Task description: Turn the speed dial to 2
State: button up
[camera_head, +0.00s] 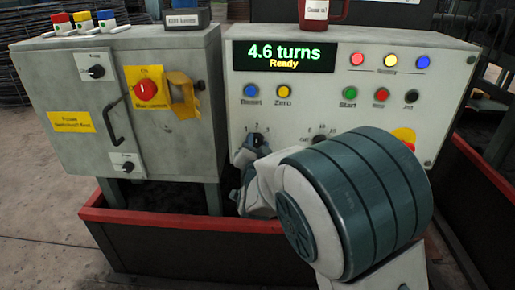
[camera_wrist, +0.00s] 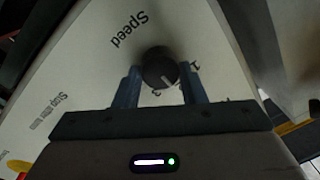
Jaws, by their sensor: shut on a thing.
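The speed dial (camera_head: 258,140) is a small dark round knob on the lower left of the grey control panel, with numbers 1, 2 and 3 marked above it. In the wrist view the dial (camera_wrist: 158,66) sits between my two blue-grey fingers, beside the word "Speed". A pale pointer line shows on its face toward the number side. Which number it points to I cannot tell, as my gripper partly covers the markings. My gripper (camera_wrist: 160,86) is shut on the dial. In the head view my arm hides much of my gripper (camera_head: 254,150).
The display (camera_head: 279,56) reads "4.6 turns" and "Ready". Several coloured buttons, such as the green Start button (camera_head: 349,93), sit to the right. A second dark knob (camera_head: 319,141) is partly behind my arm. A cabinet (camera_head: 190,110) with a red knob stands left.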

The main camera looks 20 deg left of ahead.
jog(key=o, duration=1)
jog(key=shift+s, duration=0.1)
jog(key=p+v, duration=0.1)
jog(key=v, duration=1.2)
jog(key=shift+s, duration=0.35)
jog(key=shift+f, duration=0.15)
